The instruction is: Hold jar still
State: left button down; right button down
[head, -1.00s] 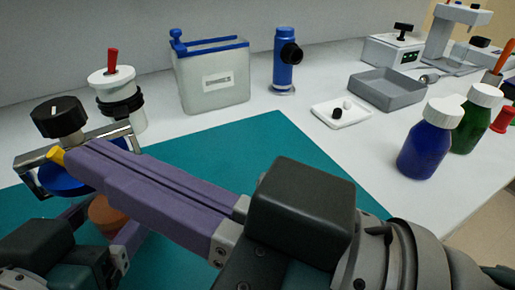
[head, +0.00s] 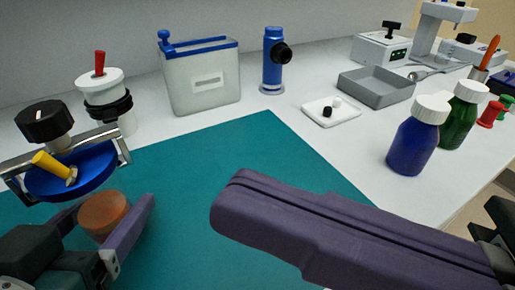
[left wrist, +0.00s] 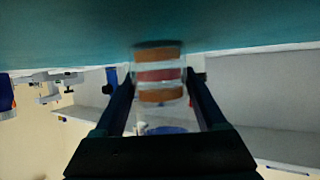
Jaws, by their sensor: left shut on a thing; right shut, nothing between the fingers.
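The jar shows in the head view as a round orange-brown top (head: 104,213) at the lower left, over the teal mat. In the left wrist view the jar (left wrist: 159,75) is clear, with brown ends and a red band in its middle, between the two fingers. My left gripper (left wrist: 160,88) is shut on the jar; in the head view a purple finger stands on its right side. My right gripper (head: 226,207) is shut and empty over the middle of the mat, well right of the jar.
Behind the jar is a blue dish (head: 70,176) with a yellow handle (head: 52,165), metal bracket and black knob (head: 44,121). A blue-lidded tank (head: 200,90) and blue scope (head: 272,65) stand at the back. Blue (head: 412,145) and green (head: 462,118) bottles stand right. The mat's centre (head: 215,165) is clear.

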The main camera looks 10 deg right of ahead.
pick_arm(q)
grip_release()
jog(key=shift+s, duration=0.15)
